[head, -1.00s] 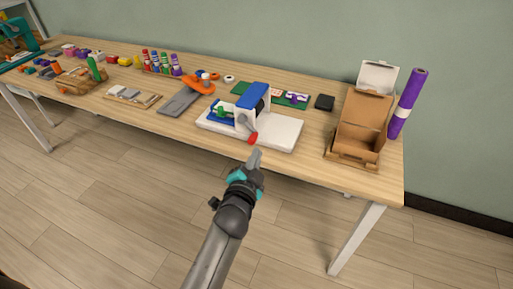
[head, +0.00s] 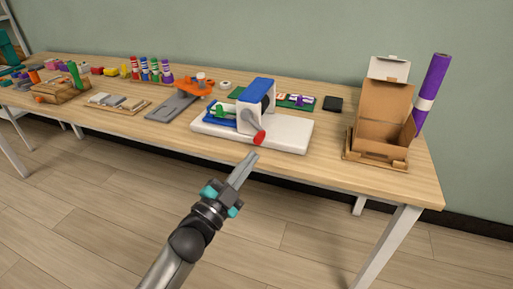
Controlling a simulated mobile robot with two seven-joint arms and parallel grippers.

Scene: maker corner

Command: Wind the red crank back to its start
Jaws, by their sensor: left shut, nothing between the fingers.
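The red crank (head: 259,137) is a red knob on the front of a small blue and white machine (head: 257,94). The machine stands on a white base board (head: 290,134) near the front edge of the table. My left gripper (head: 251,158) is shut and empty. Its fingertips point up at the crank from just below and in front of it; a small gap seems to show between them. My right gripper is not in view.
An open cardboard box (head: 380,115) and a purple roll (head: 430,92) stand at the table's right end. Several bottles (head: 148,69) stand behind. Bare tabletop (head: 328,146) shows between machine and box.

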